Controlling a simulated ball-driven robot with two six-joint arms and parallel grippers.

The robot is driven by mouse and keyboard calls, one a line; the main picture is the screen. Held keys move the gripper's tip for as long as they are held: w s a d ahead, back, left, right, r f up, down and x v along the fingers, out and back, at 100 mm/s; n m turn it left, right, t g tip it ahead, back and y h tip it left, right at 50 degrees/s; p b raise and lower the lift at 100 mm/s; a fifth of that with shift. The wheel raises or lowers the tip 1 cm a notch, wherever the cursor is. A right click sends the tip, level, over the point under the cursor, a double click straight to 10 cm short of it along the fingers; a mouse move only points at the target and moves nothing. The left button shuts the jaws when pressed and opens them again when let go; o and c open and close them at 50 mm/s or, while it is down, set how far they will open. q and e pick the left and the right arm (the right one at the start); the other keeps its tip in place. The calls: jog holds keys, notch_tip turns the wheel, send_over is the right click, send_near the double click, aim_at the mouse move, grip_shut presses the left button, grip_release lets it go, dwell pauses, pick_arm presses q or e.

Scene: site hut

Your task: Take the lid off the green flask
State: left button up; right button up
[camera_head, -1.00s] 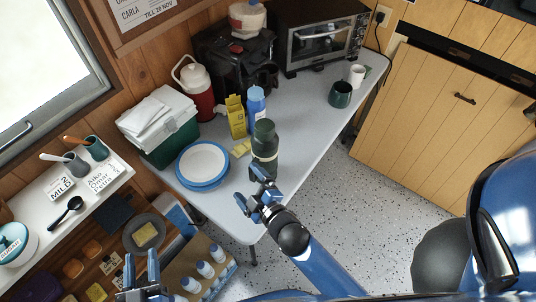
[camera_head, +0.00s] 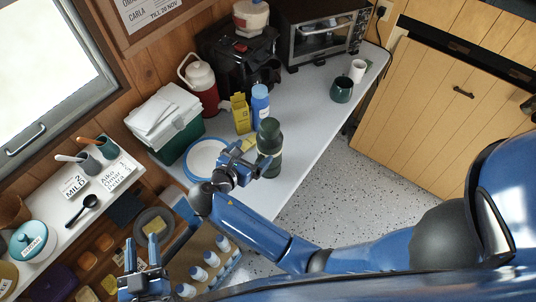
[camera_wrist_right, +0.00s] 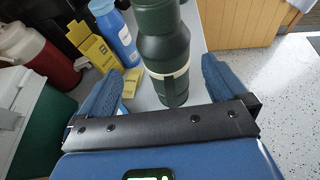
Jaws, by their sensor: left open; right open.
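The green flask (camera_head: 269,150) stands upright on the grey-white table near its front edge, its dark green lid (camera_head: 268,127) on top. In the right wrist view the flask (camera_wrist_right: 168,60) has a pale band around its middle, and its top is cut off by the frame. My right gripper (camera_head: 243,160) is open beside the flask's lower half. In the right wrist view its fingers (camera_wrist_right: 160,85) stand apart on either side of the flask, with nothing gripped. My left gripper (camera_head: 143,256) is open and empty at the lower left, over the shelf area.
A blue bottle (camera_head: 260,104) and yellow box (camera_head: 240,113) stand just behind the flask. A blue-rimmed plate (camera_head: 190,172) lies to its left, partly hidden by my right gripper.

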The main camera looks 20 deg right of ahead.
aim_at(263, 147)
jog(key=x, duration=0.4)
jog(key=shift+w+d+f, duration=0.15)
jog(key=shift+d, duration=0.15)
jog(key=x, duration=0.2)
jog(key=p+x, duration=0.1)
jog(key=x, duration=0.1)
jog(key=shift+s+f, duration=0.2)
jog(key=shift+f, duration=0.05)
jog(key=shift+w+d+f, duration=0.3)
jog(key=shift+w+d, duration=0.1)
jog(key=shift+c, duration=0.2)
jog(key=c, duration=1.7)
